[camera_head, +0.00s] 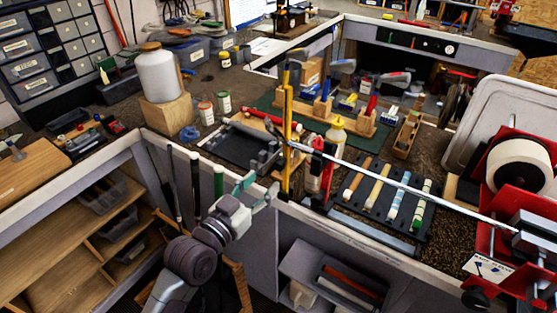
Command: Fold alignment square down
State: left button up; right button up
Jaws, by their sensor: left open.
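A tall yellow upright bar (287,140), which looks like the alignment square, stands vertical at the bench's front edge. It stands beside the head end of a golf club (400,186), whose shaft runs right to a red vice (528,255). My left gripper (261,187) is open and empty, just left of the bar's lower part and apart from it, as far as I can tell. The base of the bar is partly hidden by dark fittings near the club head. My right gripper is not in view.
Grips lie in a dark rack (385,200) below the shaft. A white jug (158,75) sits on a wooden block at left. Upright clubs (195,185) stand left of my gripper.

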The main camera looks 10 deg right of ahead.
aim_at(277, 167)
pick_arm(q)
jog(key=p+x, duration=0.1)
jog(key=x, duration=0.7)
jog(key=shift+w+d+f, duration=0.1)
jog(key=shift+w, duration=0.1)
grip_shut()
